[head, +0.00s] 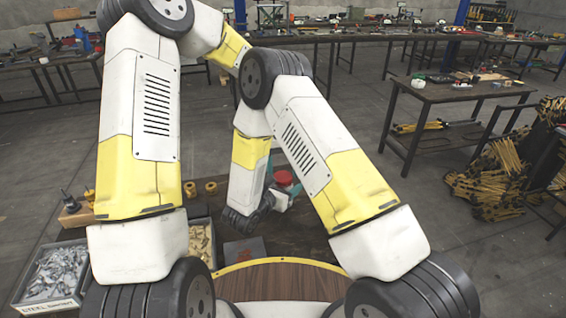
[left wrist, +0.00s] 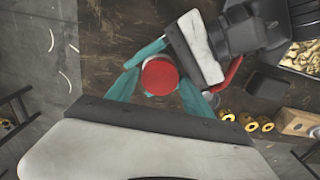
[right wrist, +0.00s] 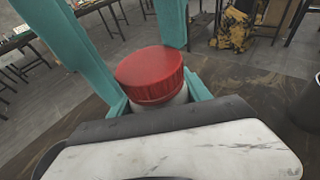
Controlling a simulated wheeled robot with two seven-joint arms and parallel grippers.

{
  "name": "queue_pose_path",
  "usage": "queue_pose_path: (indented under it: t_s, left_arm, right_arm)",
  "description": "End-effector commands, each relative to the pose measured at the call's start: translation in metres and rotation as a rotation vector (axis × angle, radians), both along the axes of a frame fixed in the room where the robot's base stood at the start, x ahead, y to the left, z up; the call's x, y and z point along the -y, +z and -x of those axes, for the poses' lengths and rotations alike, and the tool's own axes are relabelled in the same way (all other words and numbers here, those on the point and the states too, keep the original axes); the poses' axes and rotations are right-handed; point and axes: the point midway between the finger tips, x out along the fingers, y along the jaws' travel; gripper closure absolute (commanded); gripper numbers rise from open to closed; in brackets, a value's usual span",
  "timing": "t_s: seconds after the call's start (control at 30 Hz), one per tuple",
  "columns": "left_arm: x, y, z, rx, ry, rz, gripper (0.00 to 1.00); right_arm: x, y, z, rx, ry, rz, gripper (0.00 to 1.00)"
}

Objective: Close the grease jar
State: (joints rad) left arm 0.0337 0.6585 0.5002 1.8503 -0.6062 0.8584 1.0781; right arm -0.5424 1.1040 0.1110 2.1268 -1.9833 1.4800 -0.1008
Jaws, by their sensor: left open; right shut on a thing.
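A red lid (head: 284,178) sits on top of a pale jar, whose white side (right wrist: 182,98) shows just below the lid in the right wrist view. My right gripper (right wrist: 157,97) is shut on the jar below the lid. My left gripper (left wrist: 157,77) is open, with one teal finger on each side of the red lid in the left wrist view. I cannot tell whether its fingers touch the lid, or how tightly the lid sits. In the head view my own arms hide most of the jar and both grippers.
A bin of grey metal parts (head: 52,275) and a bin of yellowish pieces (head: 203,240) stand at the bench's left. Brass rings (left wrist: 248,122) and a wooden block (left wrist: 299,122) are nearby.

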Motion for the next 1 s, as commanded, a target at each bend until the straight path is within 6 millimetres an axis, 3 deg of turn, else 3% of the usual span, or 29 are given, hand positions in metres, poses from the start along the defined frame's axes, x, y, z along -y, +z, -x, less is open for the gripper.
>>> queue_pose_path:
  t_s: [0.3, 0.6, 0.77, 1.0]
  left_arm:
    - [0.0001, -0.0028, -0.0001, 0.001, 0.000, 0.001, 0.40]
    - [0.0000, -0.0025, -0.0002, 0.001, 0.000, 0.000, 0.97]
    - [0.0000, -0.0024, -0.0002, 0.001, -0.055, 0.001, 0.98]
    - [-0.0002, -0.0027, -0.0004, 0.001, -0.518, 0.000, 0.99]
  right_arm:
    - [0.0000, 0.0005, -0.0002, 0.001, 0.000, 0.000, 1.00]
    - [0.0000, 0.0005, -0.0002, 0.001, 0.000, 0.000, 1.00]
    - [-0.0001, 0.0005, -0.0002, 0.001, 0.000, 0.000, 1.00]
    - [0.0000, 0.0004, -0.0002, 0.001, 0.000, 0.001, 1.00]
